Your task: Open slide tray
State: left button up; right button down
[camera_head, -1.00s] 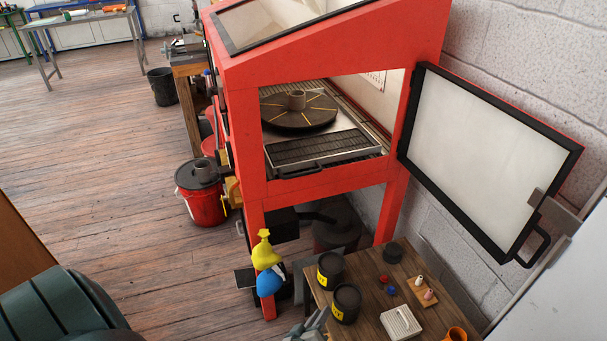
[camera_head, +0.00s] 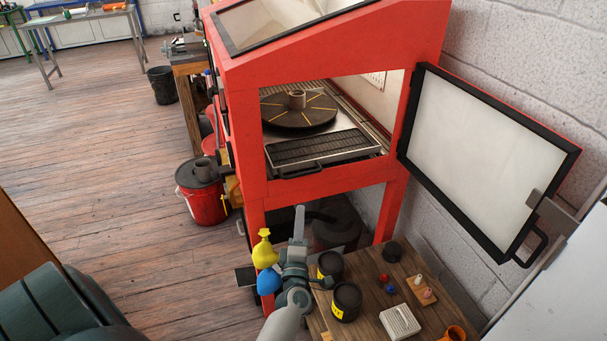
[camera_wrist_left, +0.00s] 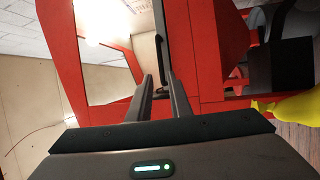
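The slide tray (camera_head: 322,151), a grated dark panel with a pale rim, lies inside the red cabinet (camera_head: 325,185), seen through its open front. A dark handle (camera_head: 299,172) sits at its front edge. My left gripper (camera_head: 299,222) is below and in front of the cabinet opening, pointing up, apart from the handle. In the left wrist view its two fingers (camera_wrist_left: 160,80) stand apart with nothing held. A grey part (camera_head: 537,198) at the open door's edge may be my right gripper; its fingers cannot be made out.
The framed door (camera_head: 485,155) stands open to the right. A round turntable (camera_head: 299,115) is behind the tray. A wooden table (camera_head: 375,300) with black cans (camera_head: 346,301) is below. Yellow (camera_head: 264,252) and blue (camera_head: 268,281) bottles stand close to my left arm.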

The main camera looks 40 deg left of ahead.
aim_at(303, 174)
pick_arm(q)
jog(key=b+x, duration=0.3)
jog(key=x, duration=1.4)
jog(key=shift+w+a+f, duration=0.1)
jog(key=shift+w, duration=0.05)
grip_shut()
